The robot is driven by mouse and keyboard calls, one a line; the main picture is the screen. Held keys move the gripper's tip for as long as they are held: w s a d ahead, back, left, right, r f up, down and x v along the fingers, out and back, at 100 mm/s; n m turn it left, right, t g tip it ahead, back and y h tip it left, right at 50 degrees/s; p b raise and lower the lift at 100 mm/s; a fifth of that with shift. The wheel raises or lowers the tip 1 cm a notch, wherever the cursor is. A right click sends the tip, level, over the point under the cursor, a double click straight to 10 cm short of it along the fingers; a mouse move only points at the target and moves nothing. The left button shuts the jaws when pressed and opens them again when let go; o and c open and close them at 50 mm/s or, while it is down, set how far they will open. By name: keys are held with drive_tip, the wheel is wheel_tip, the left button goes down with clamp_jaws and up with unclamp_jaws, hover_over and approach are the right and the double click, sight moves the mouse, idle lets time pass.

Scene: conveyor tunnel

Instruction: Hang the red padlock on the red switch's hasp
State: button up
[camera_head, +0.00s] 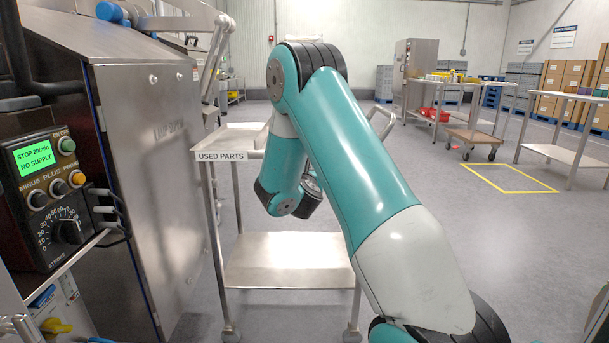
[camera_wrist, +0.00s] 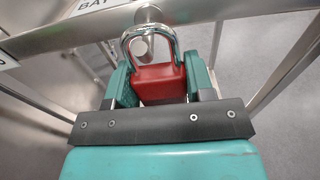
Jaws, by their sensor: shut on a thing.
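The red padlock (camera_wrist: 160,84) shows in the wrist view, its red body between the fingers of my gripper (camera_wrist: 157,68), which is shut on it. Its silver shackle (camera_wrist: 174,40) points away from the gripper. In the head view the arm hides the gripper and the padlock. I do not make out the red switch or its hasp in either view.
A steel cart (camera_head: 290,274) labelled USED PARTS stands ahead, close to my arm. A steel machine cabinet (camera_head: 150,170) with a control panel (camera_head: 45,190) fills the left. In the wrist view a metal rail (camera_wrist: 90,25) crosses just beyond the padlock.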

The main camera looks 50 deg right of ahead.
drive_tip(key=shift+r+p, duration=0.85)
drive_tip(key=shift+p, duration=0.2)
drive_tip(key=shift+f, duration=0.1)
drive_tip(key=shift+s+a+b, duration=0.3)
drive_tip(key=shift+a+b, duration=0.1)
drive_tip(key=shift+b, duration=0.15)
drive_tip(key=b+v, duration=0.3)
drive_tip(key=v, duration=0.2)
drive_tip(key=shift+s+a, duration=0.2)
drive_tip(key=shift+s, duration=0.05)
